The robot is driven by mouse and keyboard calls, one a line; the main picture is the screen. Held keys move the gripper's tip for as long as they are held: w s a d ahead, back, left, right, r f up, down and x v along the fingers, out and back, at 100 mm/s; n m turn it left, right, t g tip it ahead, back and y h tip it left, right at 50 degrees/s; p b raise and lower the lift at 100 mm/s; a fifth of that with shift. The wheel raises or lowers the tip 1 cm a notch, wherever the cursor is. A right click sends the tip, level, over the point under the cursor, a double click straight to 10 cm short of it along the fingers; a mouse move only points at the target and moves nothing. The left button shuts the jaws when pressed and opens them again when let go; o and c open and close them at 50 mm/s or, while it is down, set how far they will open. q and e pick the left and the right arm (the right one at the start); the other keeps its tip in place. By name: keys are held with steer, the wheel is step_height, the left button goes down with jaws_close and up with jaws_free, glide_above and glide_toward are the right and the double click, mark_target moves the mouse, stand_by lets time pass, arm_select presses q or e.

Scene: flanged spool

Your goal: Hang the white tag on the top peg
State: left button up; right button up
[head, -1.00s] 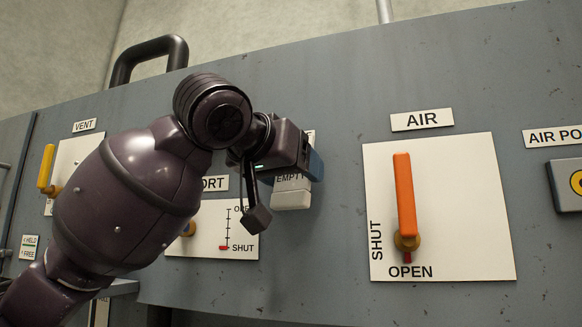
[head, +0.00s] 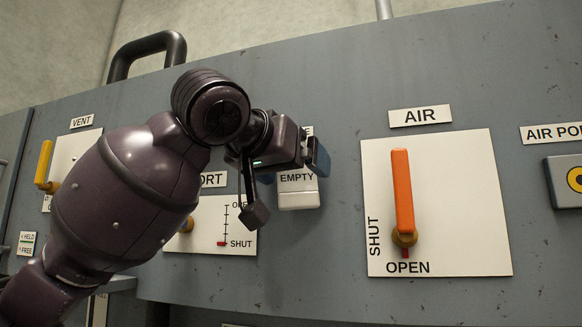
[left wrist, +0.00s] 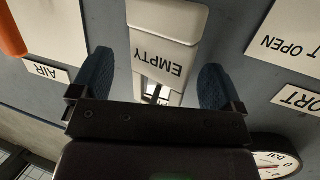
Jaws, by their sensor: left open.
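In the left wrist view the tag (left wrist: 160,52) appears upside down, between and beyond the two blue fingertips. My left gripper (head: 292,165) is open, and its fingers (left wrist: 157,85) stand on either side of the tag with gaps showing. The tag's upper part is hidden behind the gripper in the head view. I cannot make out the top peg. My right gripper is not in view.
An orange AIR handle (head: 403,190) stands out from a white plate at the right. A yellow VENT handle (head: 45,165) is at the far left. A pressure gauge (left wrist: 273,165) shows in the left wrist view. A black rail (head: 147,50) is on top.

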arm_select(q)
steer(key=b+v, duration=0.2)
steer(key=v, duration=0.9)
steer(key=shift+b, duration=0.4)
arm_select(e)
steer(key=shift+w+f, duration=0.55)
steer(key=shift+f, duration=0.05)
